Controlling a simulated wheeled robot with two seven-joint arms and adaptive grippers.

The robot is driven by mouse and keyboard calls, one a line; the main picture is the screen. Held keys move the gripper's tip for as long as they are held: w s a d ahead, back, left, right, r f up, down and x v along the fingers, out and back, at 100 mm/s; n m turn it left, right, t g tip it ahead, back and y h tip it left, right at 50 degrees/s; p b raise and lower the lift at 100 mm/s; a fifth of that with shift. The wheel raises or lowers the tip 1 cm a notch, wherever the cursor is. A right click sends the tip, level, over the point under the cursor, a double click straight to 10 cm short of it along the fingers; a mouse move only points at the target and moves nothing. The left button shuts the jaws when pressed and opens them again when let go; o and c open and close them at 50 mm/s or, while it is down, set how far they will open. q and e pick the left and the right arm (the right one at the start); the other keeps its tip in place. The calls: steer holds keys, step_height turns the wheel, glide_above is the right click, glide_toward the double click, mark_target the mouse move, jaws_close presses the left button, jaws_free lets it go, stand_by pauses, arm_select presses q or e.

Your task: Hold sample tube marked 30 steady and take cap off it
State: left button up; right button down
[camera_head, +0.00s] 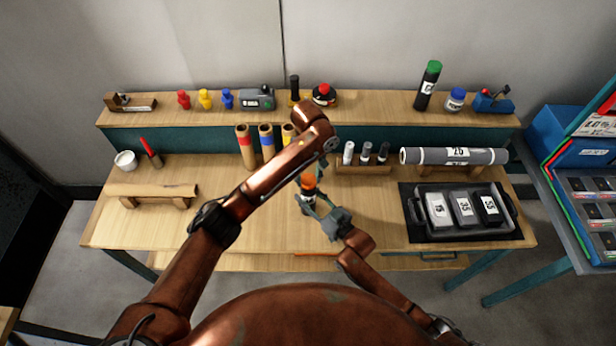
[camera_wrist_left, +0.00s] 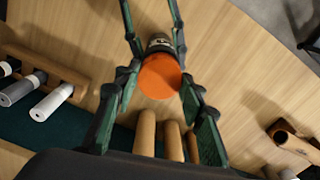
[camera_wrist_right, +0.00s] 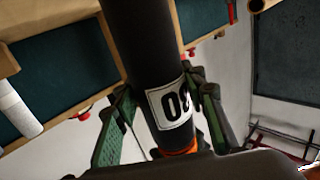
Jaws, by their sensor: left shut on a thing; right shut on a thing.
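The sample tube is dark with an orange cap (camera_head: 308,181), held over the middle of the table. In the right wrist view the black tube (camera_wrist_right: 150,45) has a white label showing a 0 and part of another digit. My right gripper (camera_head: 328,214) is shut on the tube body, with its fingers (camera_wrist_right: 165,110) on either side near the label. My left gripper (camera_wrist_left: 160,85) is shut on the cap (camera_wrist_left: 160,76), its fingers at the cap's two sides. The left arm hides part of this in the head view.
A rack (camera_head: 363,168) with several small tubes and a long grey roll (camera_head: 450,156) stand behind to the right. A black tray (camera_head: 460,229) holds marked blocks. Cardboard tubes (camera_head: 246,148) stand behind the left arm. A wooden stand (camera_head: 152,192) is at left. The front-left tabletop is clear.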

mark_target(308, 179)
arm_select(q)
steer(key=shift+r, duration=0.25)
steer(key=shift+r, duration=0.9)
steer(key=shift+r, duration=0.1)
steer(key=shift+r, duration=1.9)
arm_select(e)
steer(key=c, duration=1.1)
jaws_free()
steer(key=shift+c, duration=0.2)
